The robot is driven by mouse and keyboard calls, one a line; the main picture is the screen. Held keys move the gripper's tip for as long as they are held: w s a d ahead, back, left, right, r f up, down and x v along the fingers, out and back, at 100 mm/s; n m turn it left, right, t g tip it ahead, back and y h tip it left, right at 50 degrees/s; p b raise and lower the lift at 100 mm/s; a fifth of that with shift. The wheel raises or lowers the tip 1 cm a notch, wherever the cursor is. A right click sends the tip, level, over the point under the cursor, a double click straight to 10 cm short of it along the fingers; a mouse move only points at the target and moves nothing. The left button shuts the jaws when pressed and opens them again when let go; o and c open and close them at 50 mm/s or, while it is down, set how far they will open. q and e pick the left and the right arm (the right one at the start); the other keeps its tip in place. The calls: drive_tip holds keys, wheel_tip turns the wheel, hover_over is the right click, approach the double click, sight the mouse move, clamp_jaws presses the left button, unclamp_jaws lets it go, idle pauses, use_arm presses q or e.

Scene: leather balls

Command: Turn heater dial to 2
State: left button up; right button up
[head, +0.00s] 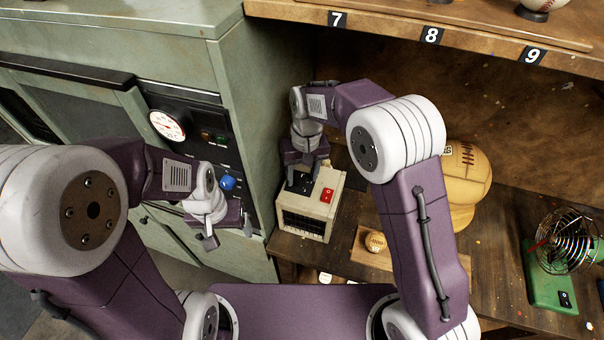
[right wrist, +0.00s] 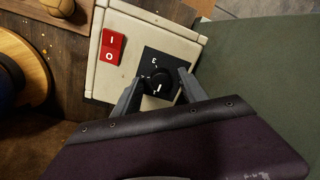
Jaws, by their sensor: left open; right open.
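The heater (head: 313,203) is a small cream box with a dark front grille, standing on the wooden bench beside the green cabinet. It also shows in the right wrist view (right wrist: 104,82), with a red rocker switch (right wrist: 112,47) and a black dial (right wrist: 157,82) on a black plate. A "3" shows on the plate above the dial. My right gripper (right wrist: 158,92) is open, its two fingers on either side of the dial; I cannot tell whether they touch it. My left gripper (head: 229,234) is open and empty in front of the green cabinet.
The green cabinet (head: 150,50) has a gauge (head: 167,125) and a blue knob (head: 227,183). A numbered shelf (head: 480,40) hangs above.

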clamp_jaws()
drive_tip(key=shift+r+m+p, duration=0.15)
drive_tip(key=shift+m+p, duration=0.45)
drive_tip(key=shift+m, duration=0.5)
drive_tip(key=m+p, duration=0.1)
drive_tip(key=m, duration=0.3)
drive_tip(key=shift+m+p, duration=0.3)
drive_tip(key=shift+p, duration=0.1)
drive_tip(key=m+p, duration=0.1)
drive_tip(key=m, duration=0.2)
drive_tip(key=shift+a+t, duration=0.1)
drive_tip(key=shift+t, duration=0.2)
drive_tip(key=shift+m+p, duration=0.45)
drive_tip(key=shift+m, duration=1.55)
